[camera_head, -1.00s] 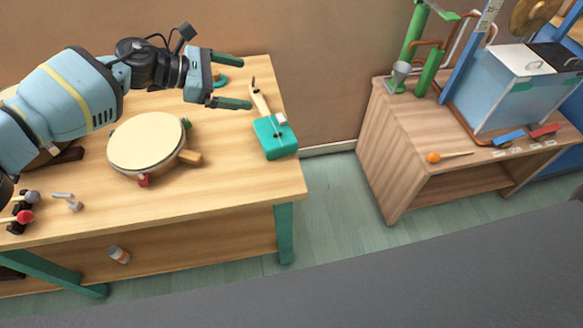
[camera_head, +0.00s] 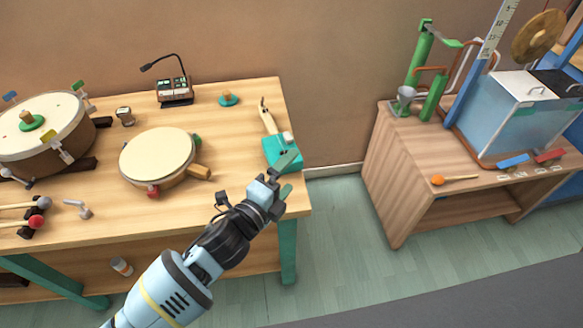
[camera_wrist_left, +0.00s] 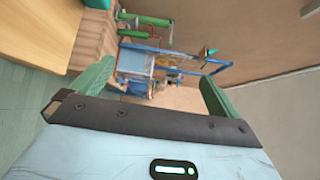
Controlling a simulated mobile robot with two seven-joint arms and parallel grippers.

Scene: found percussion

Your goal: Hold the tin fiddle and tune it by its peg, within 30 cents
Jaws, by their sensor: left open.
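The tin fiddle lies at the right end of the wooden table, with a teal box body (camera_head: 272,152) and a pale neck (camera_head: 268,120) pointing to the back. A dark peg shape (camera_head: 263,103) shows at the neck's far end. My left gripper (camera_head: 286,174) is open and empty at the near side of the fiddle's body, its green fingers overlapping the body's near right corner in the head view. I cannot tell whether it touches. In the left wrist view the two green fingers (camera_wrist_left: 152,90) stand wide apart with nothing between them. My right gripper is not in view.
A frame drum (camera_head: 157,157) lies left of the fiddle, and a larger drum (camera_head: 45,125) stands farther left. A black device with a gooseneck (camera_head: 174,90) and a teal disc (camera_head: 228,99) sit at the back. A second bench (camera_head: 400,160) stands right, across a floor gap.

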